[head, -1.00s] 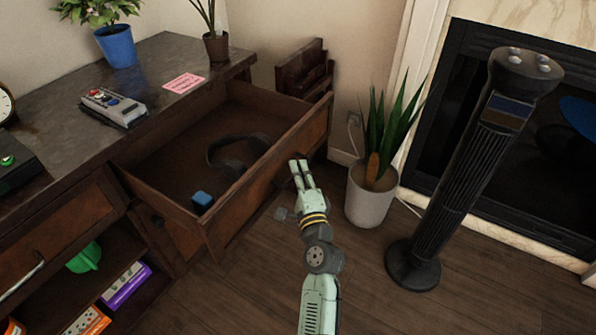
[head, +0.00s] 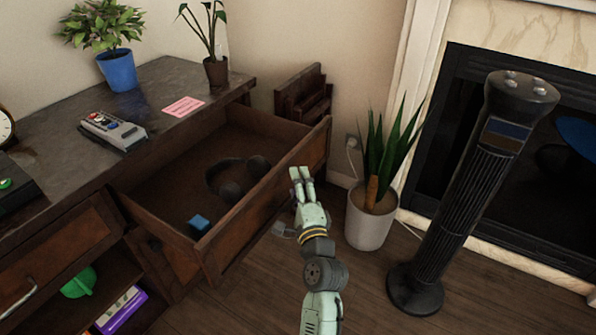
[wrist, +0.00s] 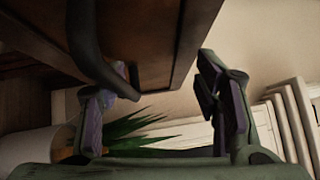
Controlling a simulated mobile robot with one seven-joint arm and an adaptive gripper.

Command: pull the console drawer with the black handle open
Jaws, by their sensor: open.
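The console drawer (head: 245,228) stands pulled well out, and its inside shows in the head view. It holds dark headphones (head: 228,183) and a small blue cube (head: 198,223). My gripper (head: 301,172) is at the outer side of the drawer front, near its right end. The wrist view shows the black handle (wrist: 84,42) on the brown drawer front, with its lower end close to the left finger. My gripper (wrist: 160,92) is open there, with its fingers wide apart. I cannot tell whether a finger touches the handle. The handle is not discernible in the head view.
A potted plant (head: 370,222) and a black tower fan (head: 453,200) stand on the floor right of my arm.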

